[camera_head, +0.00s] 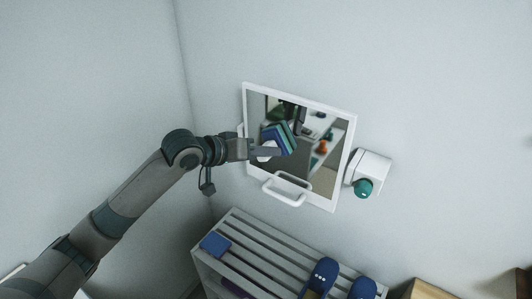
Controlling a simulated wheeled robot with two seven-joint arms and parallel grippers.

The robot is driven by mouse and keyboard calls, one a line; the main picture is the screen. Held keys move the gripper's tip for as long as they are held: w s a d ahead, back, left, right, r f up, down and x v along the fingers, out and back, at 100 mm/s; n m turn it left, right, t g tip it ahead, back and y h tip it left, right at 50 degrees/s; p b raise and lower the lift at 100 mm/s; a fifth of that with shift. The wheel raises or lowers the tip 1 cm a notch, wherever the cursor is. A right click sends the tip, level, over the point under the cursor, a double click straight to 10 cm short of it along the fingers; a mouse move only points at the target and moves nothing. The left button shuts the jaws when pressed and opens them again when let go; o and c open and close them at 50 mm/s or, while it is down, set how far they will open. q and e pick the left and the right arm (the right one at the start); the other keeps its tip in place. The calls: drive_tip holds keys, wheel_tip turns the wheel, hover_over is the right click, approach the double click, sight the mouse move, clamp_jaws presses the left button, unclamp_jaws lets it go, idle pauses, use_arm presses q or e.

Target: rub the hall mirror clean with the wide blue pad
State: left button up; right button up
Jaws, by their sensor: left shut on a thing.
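The hall mirror (333,172) has a white frame and hangs on the pale wall in the middle of the view. My left gripper (268,152) is in front of the mirror's left part, shut on a blue pad (273,134). The pad is tilted and its face is toward the glass. A similar blue and teal shape shows right beside it in the glass, apparently its reflection. I cannot tell whether the pad touches the glass. The gripper hides part of the mirror's left edge. My right gripper is not in view.
A white bar handle (284,194) sticks out at the mirror's lower edge. A white wall fixture with a teal knob (363,187) is at the right. Below stands a grey slatted rack (262,262) with a flat blue item (215,244) and blue slippers (322,275).

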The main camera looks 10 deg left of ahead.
use_arm(q)
drive_tip(key=a, duration=0.1)
drive_tip(key=w+a, duration=0.1)
drive_tip(key=a, duration=0.1)
drive_tip(key=shift+w+a+r, duration=0.1)
drive_tip(key=shift+w, duration=0.05)
idle(0.4)
idle(0.3)
drive_tip(key=shift+s+a, duration=0.35)
drive_tip(key=shift+s, duration=0.6)
drive_tip(key=shift+s+a, duration=0.3)
drive_tip(key=shift+s, duration=0.6)
drive_tip(key=shift+s+a, duration=0.35)
drive_tip(key=shift+s, duration=0.6)
drive_tip(key=shift+s+a, duration=0.25)
drive_tip(key=shift+s, duration=0.45)
drive_tip(key=shift+s+a, duration=0.25)
drive_tip(key=shift+s, duration=0.45)
